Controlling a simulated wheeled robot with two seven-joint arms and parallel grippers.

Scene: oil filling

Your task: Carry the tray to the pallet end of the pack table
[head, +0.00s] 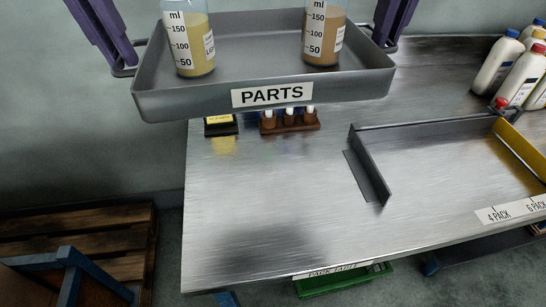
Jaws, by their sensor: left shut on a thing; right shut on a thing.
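A grey metal tray (188,105) labelled PARTS is held up in the air, overlapping the far left part of the pack table (270,215) in the picture. Two measuring beakers stand upright in it: one with yellow-green liquid (195,52) at left, one with brown liquid (322,42) at right. My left gripper (124,70) is shut on the tray's left handle. My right gripper (389,46) is shut on its right handle. The tray looks about level. A wooden pallet (90,235) lies on the floor at the lower left, beside the table's left end.
A small rack with brown bottles (290,122) and a black-and-yellow box (221,126) stand on the table behind the tray's front edge. A grey packing frame (372,170) and white bottles (497,62) are at right. The table's front left is bare. A green crate (340,281) is below.

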